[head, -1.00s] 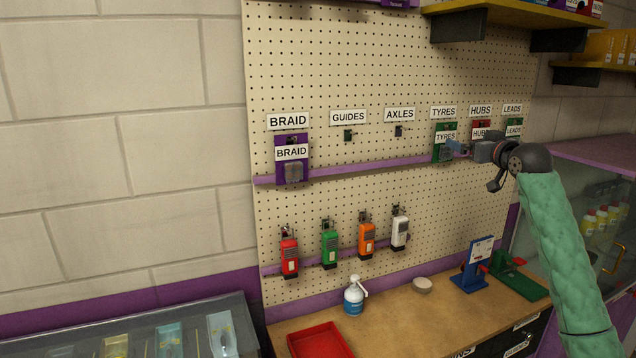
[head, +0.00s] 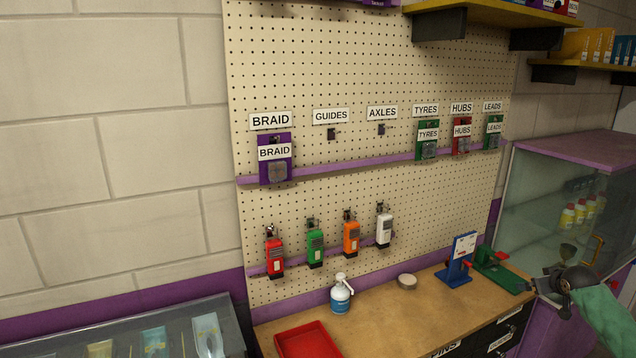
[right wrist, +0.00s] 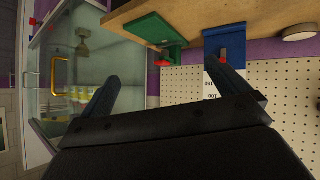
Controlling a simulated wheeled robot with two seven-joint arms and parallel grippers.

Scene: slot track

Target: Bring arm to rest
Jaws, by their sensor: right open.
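My right arm comes in at the lower right of the head view, with the right gripper (head: 550,287) low beside the right end of the workbench (head: 410,310). In the right wrist view the right gripper (right wrist: 160,85) has its two fingers spread apart with nothing between them. Beyond the fingers are the bench edge, a green clamp-like fixture (right wrist: 158,32) and a blue stand (right wrist: 226,45). My left gripper is not in view.
A glass cabinet (head: 570,150) with a brass handle stands close to the right gripper. The pegboard (head: 340,70) holds labelled packs and several coloured handheld devices. A spray bottle (head: 341,294) and red tray (head: 305,340) are on the bench.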

